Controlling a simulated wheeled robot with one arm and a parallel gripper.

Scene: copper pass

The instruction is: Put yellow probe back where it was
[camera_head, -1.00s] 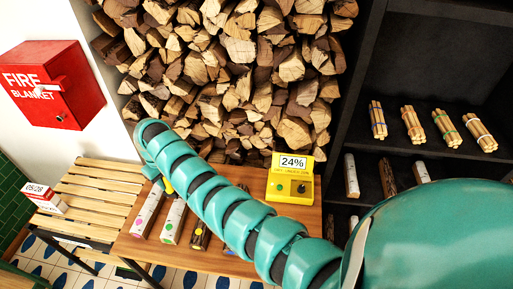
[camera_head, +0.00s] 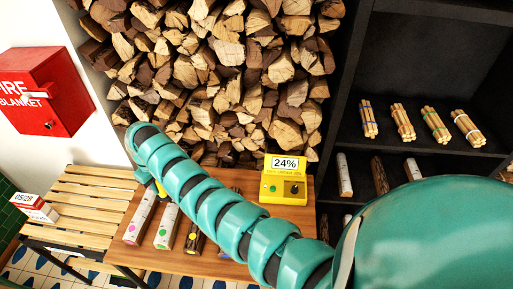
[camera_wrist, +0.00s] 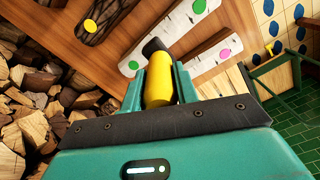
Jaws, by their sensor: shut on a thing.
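The yellow probe (camera_wrist: 157,84) is held between the fingers of my gripper (camera_wrist: 160,88) in the wrist view, its dark end pointing away toward the bench logs. In the head view a small yellow bit of the probe (camera_head: 161,189) shows beside the arm's far end; my arm hides the rest. A yellow meter (camera_head: 285,180) with a 24% display stands on the wooden bench (camera_head: 310,222), right of my arm. Logs with coloured dots lie on the bench under the gripper: a white log with a pink dot (camera_head: 140,216), one with a green dot (camera_head: 167,226), and a dark one with a yellow dot (camera_head: 194,238).
Stacked firewood (camera_head: 215,75) rises behind the bench. A dark shelf (camera_head: 440,60) with bundled sticks and logs stands at the right. A red fire blanket box (camera_head: 45,90) hangs on the left wall. A slatted bench (camera_head: 85,205) holds a small date box (camera_head: 34,207).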

